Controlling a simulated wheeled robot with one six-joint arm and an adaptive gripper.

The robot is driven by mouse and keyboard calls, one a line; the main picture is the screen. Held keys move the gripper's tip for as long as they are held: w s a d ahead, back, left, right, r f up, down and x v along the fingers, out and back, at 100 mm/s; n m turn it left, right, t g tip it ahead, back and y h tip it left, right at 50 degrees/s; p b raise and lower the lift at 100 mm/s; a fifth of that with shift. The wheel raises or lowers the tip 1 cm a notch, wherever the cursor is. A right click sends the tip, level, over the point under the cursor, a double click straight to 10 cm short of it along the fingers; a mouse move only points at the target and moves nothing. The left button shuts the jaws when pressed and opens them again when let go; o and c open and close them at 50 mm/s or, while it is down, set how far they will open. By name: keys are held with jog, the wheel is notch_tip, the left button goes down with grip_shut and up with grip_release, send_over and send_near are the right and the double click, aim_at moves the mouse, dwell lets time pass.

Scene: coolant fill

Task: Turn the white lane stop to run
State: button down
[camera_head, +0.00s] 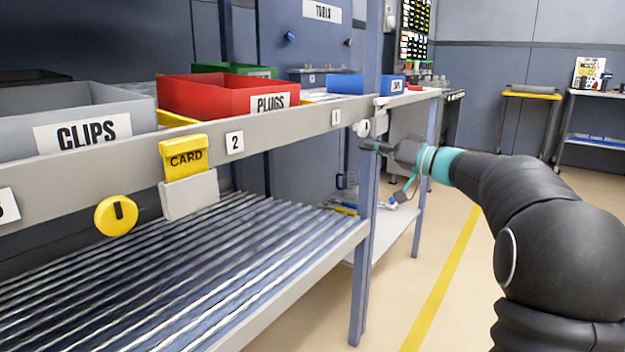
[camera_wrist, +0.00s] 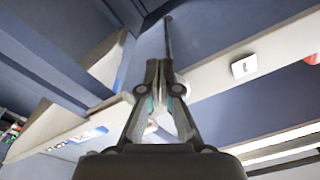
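The white lane stop (camera_head: 362,128) is a small round knob at the right end of the grey rail, beside the label 1. It is partly hidden by the blue post, and its pointer is too small to read. My gripper (camera_head: 368,145) comes in from the right with its tips just below and close to the knob. I cannot tell whether they touch. In the wrist view my gripper's two fingers (camera_wrist: 159,70) come together at the tips, with nothing clearly held. A pale patch shows between them lower down, and I cannot tell what it is.
Grey CLIPS (camera_head: 85,132), red PLUGS (camera_head: 225,97) and blue bins (camera_head: 358,85) stand above. The blue post (camera_head: 363,240) is close by. Open floor lies right.

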dwell(0.3)
jog(key=v, duration=0.6)
jog(key=shift+f, duration=0.35)
jog(key=w+a+r, duration=0.1)
jog(key=a+r, duration=0.1)
jog(key=a, duration=0.4)
jog(key=shift+w+r, duration=0.15)
jog(key=shift+r, duration=0.2)
dwell(0.6)
jog(key=shift+a, duration=0.1)
